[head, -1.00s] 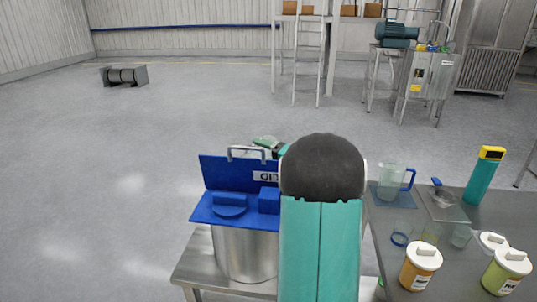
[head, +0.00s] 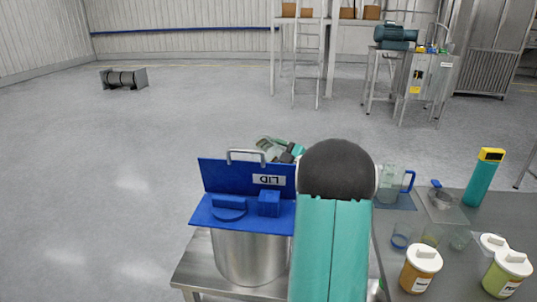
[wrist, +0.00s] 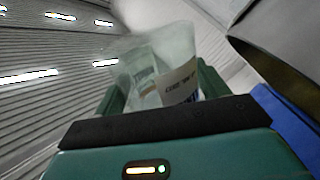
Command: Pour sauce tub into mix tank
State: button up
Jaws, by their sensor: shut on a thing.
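The mix tank (head: 248,258) is a steel pot at the lower middle of the head view. Its blue lid (head: 225,177) has a hinged upright flap marked LID with a metal handle. My gripper (wrist: 163,88) is shut on a translucent tub (wrist: 150,72) with a white label, which I take as the sauce tub. The wrist view is strongly tilted and looks up at the ceiling. In the head view my gripper (head: 287,152) shows just behind the flap, partly hidden by it and by my arm. The tub's contents and the tank's opening cannot be made out.
A table on the right holds a blue-handled jug (head: 392,180), a teal bottle (head: 482,178), a small pan (head: 442,196), glasses and white-lidded jars (head: 420,268). A steel stand (head: 195,265) bears the tank.

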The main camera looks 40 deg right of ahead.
jog(key=shift+w+d+m, duration=0.1)
jog(key=shift+d+m, duration=0.15)
jog(key=shift+m, duration=0.45)
jog(key=shift+d+r+m, duration=0.2)
jog(key=shift+r+m, duration=0.35)
jog(key=shift+m, duration=0.55)
jog(key=shift+d+r+m, duration=0.2)
jog(key=shift+r+m, duration=0.05)
jog(key=shift+m, duration=0.25)
notch_tip(320, 180, up, 4)
jog(key=m, duration=0.4)
jog(key=shift+d+r+m, duration=0.1)
jog(key=shift+r+m, duration=0.05)
jog(key=shift+m, duration=0.25)
jog(key=shift+r, duration=0.1)
